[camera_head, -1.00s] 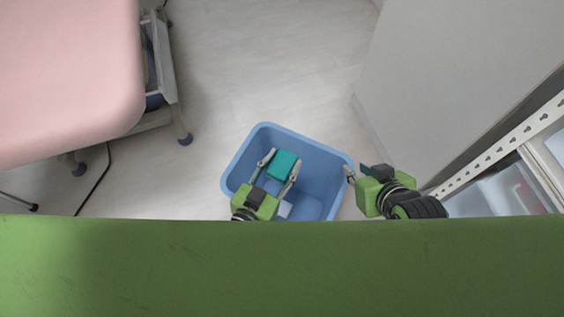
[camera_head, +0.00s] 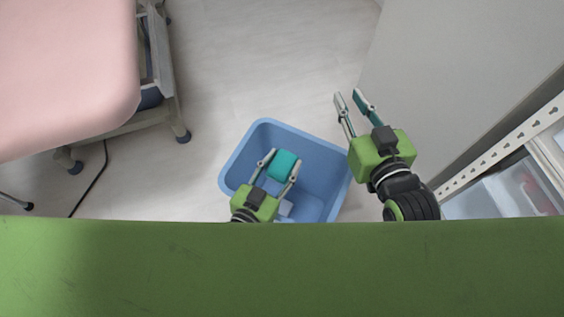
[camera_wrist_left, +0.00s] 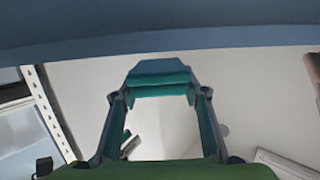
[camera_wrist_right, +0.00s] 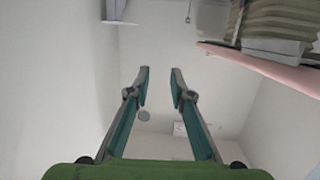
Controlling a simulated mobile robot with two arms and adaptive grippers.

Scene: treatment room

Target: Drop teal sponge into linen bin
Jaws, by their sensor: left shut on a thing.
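The teal sponge (camera_head: 282,165) is a small block between the fingertips of my left gripper (camera_head: 279,170), which is shut on it. In the head view both are over the blue linen bin (camera_head: 240,150), within its rim. The sponge also shows in the left wrist view (camera_wrist_left: 160,75), with the blue bin's rim (camera_wrist_left: 160,42) across the top. My right gripper (camera_head: 351,96) is to the right of the bin, pointing away from me, with its fingers apart and nothing between them. The right wrist view also shows these empty fingers (camera_wrist_right: 160,75).
A pink padded couch (camera_head: 65,75) on a wheeled frame stands at the left. A grey panel (camera_head: 460,70) and a shelf with a perforated white post (camera_head: 500,150) stand at the right, near my right arm.

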